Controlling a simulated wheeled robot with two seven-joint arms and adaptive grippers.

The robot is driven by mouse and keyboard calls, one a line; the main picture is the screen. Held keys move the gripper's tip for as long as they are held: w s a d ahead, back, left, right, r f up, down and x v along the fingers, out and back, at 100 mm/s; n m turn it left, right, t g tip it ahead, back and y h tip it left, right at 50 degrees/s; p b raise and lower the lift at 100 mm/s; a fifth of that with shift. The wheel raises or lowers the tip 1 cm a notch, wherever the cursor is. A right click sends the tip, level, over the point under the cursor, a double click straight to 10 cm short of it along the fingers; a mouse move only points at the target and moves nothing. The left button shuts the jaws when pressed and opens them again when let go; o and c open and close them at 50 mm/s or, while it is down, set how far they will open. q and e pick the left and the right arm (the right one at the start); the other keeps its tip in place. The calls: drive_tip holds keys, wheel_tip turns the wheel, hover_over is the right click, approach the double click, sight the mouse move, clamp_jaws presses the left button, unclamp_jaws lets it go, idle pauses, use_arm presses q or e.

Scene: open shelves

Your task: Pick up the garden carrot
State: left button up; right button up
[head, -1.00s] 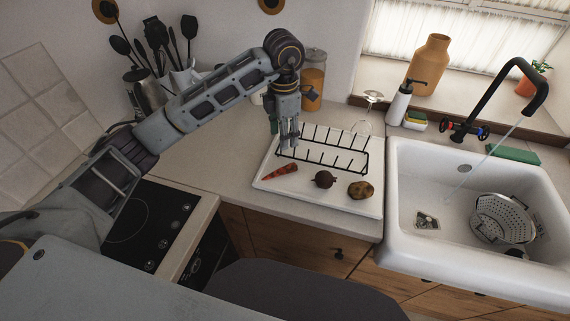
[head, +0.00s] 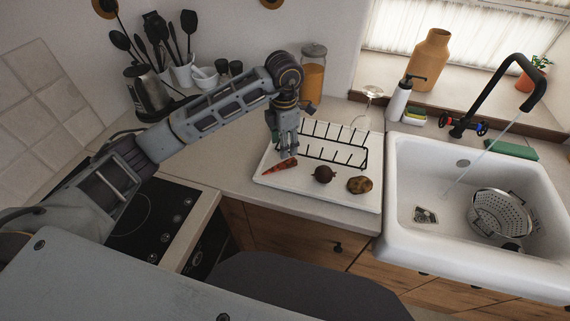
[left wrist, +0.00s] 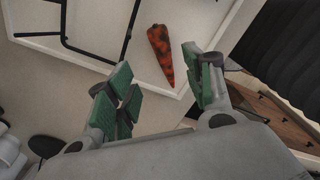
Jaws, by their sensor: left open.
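The garden carrot (head: 279,167) is orange-red with dark patches. It lies at the left end of a white tray (head: 322,196) on the counter. My left gripper (head: 286,152) hangs just above the carrot, pointing down, open and empty. In the left wrist view the carrot (left wrist: 161,52) lies beyond the open green-padded fingers of the gripper (left wrist: 160,93), its tip toward the gap between them. It is not between the pads. My right gripper is in neither view.
A black wire rack (head: 335,148) stands on the tray right beside the gripper. A dark round beet-like vegetable (head: 323,174) and a brown potato-like one (head: 360,184) lie to the right. A white sink (head: 400,215) with running tap adjoins the tray. A glass jar (head: 313,75) stands behind.

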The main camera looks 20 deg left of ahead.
sight(285, 162)
use_arm(q)
drive_tip(key=shift+f, duration=1.55)
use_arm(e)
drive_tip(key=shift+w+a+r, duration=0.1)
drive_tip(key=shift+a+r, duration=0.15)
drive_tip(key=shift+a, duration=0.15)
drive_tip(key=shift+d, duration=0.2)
use_arm(q)
drive_tip(key=shift+s+f+p, duration=0.1)
drive_tip(key=shift+f+p, duration=0.25)
drive_tip(key=shift+f, duration=0.05)
drive_tip(key=shift+s+d+f+p, duration=0.1)
drive_tip(key=shift+f+p, duration=0.15)
drive_tip(key=shift+f, duration=0.3)
drive_tip(key=shift+s+d+f+p, duration=0.1)
drive_tip(key=shift+f+p, duration=0.1)
drive_tip(key=shift+f, duration=0.3)
drive_tip(key=shift+w+f, duration=0.1)
drive_tip(key=shift+f, duration=1.05)
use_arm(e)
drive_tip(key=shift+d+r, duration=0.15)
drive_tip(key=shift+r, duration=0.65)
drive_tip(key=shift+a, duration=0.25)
